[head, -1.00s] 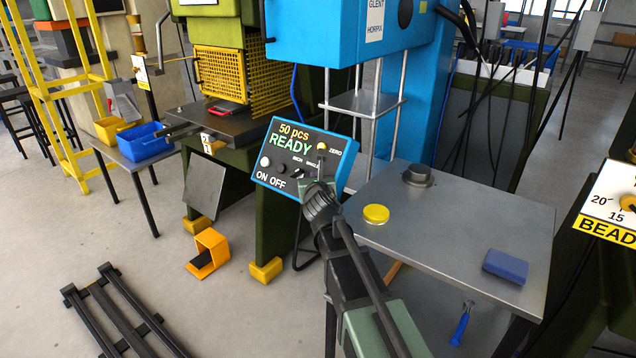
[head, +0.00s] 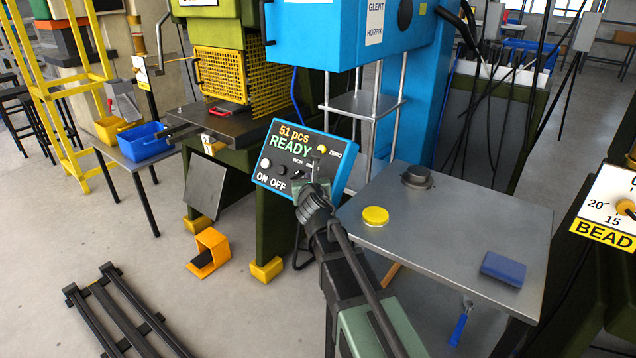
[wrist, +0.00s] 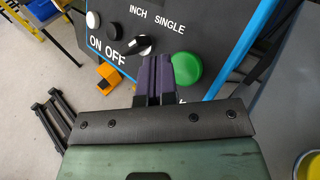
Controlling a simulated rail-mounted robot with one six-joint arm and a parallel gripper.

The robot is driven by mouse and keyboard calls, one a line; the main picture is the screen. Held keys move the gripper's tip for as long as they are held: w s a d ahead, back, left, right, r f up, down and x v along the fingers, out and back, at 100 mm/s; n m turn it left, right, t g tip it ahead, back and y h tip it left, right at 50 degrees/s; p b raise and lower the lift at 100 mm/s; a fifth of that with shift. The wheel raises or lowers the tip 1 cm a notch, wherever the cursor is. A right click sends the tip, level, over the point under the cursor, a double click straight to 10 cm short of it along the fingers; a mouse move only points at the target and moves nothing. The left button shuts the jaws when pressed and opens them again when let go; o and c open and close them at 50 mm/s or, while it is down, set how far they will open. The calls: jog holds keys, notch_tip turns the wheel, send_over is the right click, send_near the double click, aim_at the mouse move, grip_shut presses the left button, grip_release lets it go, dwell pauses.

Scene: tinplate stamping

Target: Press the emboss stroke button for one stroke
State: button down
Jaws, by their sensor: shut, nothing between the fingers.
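The blue-edged control panel (head: 285,172) stands under the blue press, and its display reads "51 pcs READY". The round green button (wrist: 187,68) is at the panel's lower right in the wrist view. It is hidden behind my gripper in the head view. My gripper (wrist: 155,60) is shut and empty, its dark fingers in front of the panel, overlapping the green button's left side in the picture. I cannot tell whether they touch it. The selector knob (wrist: 137,46) under "INCH" and "SINGLE" is just left of the fingertips.
The grey table (head: 440,230) at right holds a yellow round tin (head: 375,216), a dark round piece (head: 416,177) and a blue block (head: 503,268).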

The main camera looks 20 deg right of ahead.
jog(key=shift+s+a+r+p, duration=0.9)
jog(key=shift+s+a+r, duration=0.1)
jog(key=shift+a+r, duration=0.2)
